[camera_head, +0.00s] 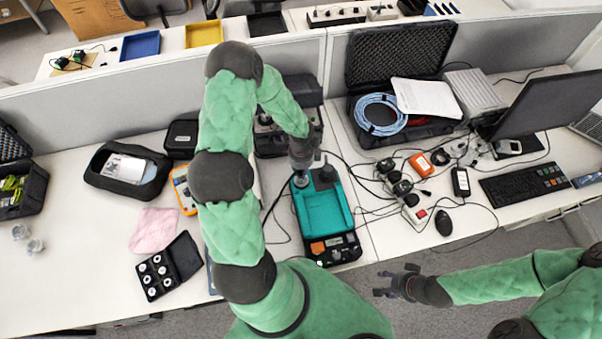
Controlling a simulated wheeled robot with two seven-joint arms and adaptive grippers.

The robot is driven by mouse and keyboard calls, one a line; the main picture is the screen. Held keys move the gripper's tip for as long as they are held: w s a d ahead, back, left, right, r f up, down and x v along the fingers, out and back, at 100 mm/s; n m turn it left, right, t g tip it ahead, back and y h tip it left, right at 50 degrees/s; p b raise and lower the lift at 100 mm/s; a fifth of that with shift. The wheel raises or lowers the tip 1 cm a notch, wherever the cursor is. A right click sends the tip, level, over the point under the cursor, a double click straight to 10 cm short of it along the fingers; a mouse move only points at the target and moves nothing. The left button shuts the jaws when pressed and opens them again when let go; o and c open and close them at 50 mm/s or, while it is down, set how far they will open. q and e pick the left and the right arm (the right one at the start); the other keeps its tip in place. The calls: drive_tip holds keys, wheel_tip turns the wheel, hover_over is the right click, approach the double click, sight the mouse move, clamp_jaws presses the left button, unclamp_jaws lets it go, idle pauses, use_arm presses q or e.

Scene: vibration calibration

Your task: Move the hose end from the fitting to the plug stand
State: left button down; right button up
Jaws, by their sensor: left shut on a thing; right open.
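A teal device (322,213) with a black front panel stands on the middle desk. My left arm reaches over from the left, and my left gripper (302,165) points down at the device's back left corner. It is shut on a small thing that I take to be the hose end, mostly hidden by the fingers. A small grey round part (301,181), perhaps the fitting, shows just below the fingertips; I cannot tell whether they touch. A dark block (326,174) sits at the device's back right corner; I cannot tell whether it is the plug stand. My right gripper (384,282) is open and empty, off the desk's front edge.
An open black case (179,263) with white pieces, a pink cloth (154,230) and a black pouch (128,171) lie left. Right are a power strip (404,194), loose cables, a keyboard (524,182) and a monitor (548,104). A low partition (150,88) runs behind.

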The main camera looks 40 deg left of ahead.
use_arm(q)
drive_tip(key=shift+n+b, duration=2.5)
drive_tip(key=shift+n, duration=0.6)
idle(0.6)
drive_tip(key=shift+n+b, duration=2.25)
drive_tip(key=shift+n, duration=0.45)
idle(0.8)
drive_tip(key=shift+n, duration=0.3)
drive_tip(key=shift+r, duration=0.1)
idle(0.4)
